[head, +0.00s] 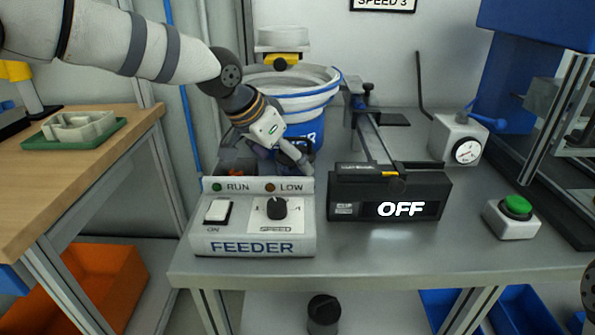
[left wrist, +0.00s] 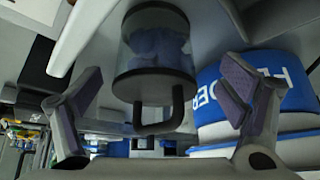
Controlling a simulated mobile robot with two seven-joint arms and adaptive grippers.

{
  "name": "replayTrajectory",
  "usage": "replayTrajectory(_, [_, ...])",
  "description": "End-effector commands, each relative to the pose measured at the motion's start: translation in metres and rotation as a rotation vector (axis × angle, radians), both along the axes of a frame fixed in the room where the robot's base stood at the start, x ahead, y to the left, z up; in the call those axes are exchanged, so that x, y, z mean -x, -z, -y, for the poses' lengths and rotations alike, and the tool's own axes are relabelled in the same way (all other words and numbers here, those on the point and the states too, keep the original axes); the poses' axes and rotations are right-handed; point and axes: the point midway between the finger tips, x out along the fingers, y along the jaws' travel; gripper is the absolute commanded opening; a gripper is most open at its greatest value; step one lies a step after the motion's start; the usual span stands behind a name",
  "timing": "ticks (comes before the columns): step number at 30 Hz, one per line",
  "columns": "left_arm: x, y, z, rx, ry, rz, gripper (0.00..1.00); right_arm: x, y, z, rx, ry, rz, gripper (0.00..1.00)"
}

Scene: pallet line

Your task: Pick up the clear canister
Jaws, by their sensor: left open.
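The clear canister (left wrist: 155,48) shows in the left wrist view, with a see-through wall, dark rims, a dark loop handle and bluish contents. My left gripper (left wrist: 162,88) is open. Its two padded fingers stand on either side of the canister's handle end in that picture, with visible gaps and no contact that I can see. In the head view the left gripper (head: 280,152) points down behind the feeder control box, in front of the blue and white bowl. I cannot make out the canister there; the gripper and box hide that spot. My right gripper is not in view.
The feeder control box (head: 253,222) stands at the front of the grey table (head: 400,252). The feeder bowl (head: 318,100) is behind it. A black display reading OFF (head: 390,197) and a green button box (head: 512,218) stand to the right. Free table lies between them.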

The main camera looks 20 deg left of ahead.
Motion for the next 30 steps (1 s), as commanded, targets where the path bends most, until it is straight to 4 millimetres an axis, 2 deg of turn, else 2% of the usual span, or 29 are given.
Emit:
replayTrajectory(1, [-0.003,0.013,0.005,0.000,0.001,-0.009,0.89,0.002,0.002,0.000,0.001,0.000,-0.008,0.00])
replayTrajectory(6, [-0.016,0.036,0.014,0.000,0.000,-0.005,0.89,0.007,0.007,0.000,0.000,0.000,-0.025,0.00])
replayTrajectory(14, [-0.018,0.035,0.016,0.000,0.000,0.000,0.89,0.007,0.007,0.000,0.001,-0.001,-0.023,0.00])
replayTrajectory(21, [-0.018,0.035,0.015,0.000,0.000,0.000,0.35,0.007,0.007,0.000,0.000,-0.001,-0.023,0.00])
replayTrajectory(24, [-0.019,0.034,0.016,0.001,0.000,0.003,0.15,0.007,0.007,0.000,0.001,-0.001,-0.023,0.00])
replayTrajectory(30, [-0.019,0.033,0.015,0.001,-0.001,0.003,0.15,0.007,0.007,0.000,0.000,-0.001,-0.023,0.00])
